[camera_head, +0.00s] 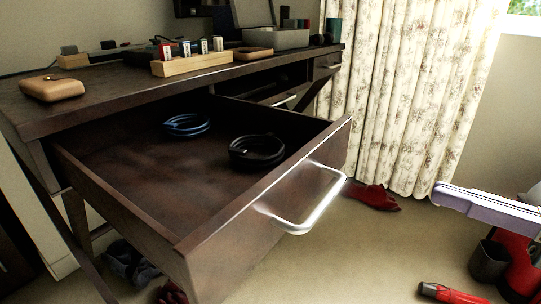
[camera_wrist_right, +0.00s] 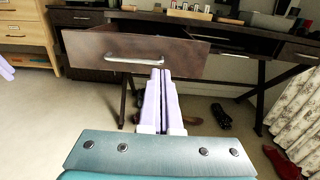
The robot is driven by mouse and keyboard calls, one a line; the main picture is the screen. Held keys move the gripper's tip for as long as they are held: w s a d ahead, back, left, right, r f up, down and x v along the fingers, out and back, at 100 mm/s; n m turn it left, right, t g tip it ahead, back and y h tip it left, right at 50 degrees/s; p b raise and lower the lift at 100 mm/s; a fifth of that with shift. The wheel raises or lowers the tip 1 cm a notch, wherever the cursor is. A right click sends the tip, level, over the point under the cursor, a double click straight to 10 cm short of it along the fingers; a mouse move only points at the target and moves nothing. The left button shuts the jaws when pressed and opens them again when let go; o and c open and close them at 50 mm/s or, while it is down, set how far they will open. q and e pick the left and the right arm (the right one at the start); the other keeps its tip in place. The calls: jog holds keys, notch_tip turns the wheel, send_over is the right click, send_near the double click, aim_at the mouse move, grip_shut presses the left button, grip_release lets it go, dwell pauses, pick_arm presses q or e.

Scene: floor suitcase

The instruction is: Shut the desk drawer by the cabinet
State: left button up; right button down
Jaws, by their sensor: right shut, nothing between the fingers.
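The dark wooden desk drawer (camera_head: 215,250) is pulled far out in the head view. A blue coil (camera_head: 186,125) and a black coil (camera_head: 256,152) lie inside it. Its silver bar handle (camera_head: 312,205) is on the drawer front, which also shows in the right wrist view (camera_wrist_right: 190,52). My right gripper (camera_head: 440,193) is shut and empty, apart from the drawer in the head view. Its lavender fingers (camera_wrist_right: 161,75) point towards the drawer front in the wrist view. A lavender tip (camera_wrist_right: 5,68) at that view's left edge looks like my left gripper; its jaws are hidden. A light wooden cabinet (camera_wrist_right: 28,42) stands left of the desk.
The desk top (camera_head: 110,95) holds a wooden block with small bottles (camera_head: 190,62), a tan case (camera_head: 52,88) and a grey box (camera_head: 276,39). Red shoes (camera_head: 374,197) lie by the floral curtain (camera_head: 405,90). A red tool (camera_head: 448,293) lies on the carpet.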

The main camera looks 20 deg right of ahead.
aim_at(323, 155)
pick_arm(q)
jog(key=shift+w+d+f+b, duration=0.1)
jog(key=shift+f+b, duration=0.5)
pick_arm(e)
jog(key=x, duration=1.3)
jog(key=shift+w+r, duration=0.1)
jog(key=shift+w+a, duration=0.1)
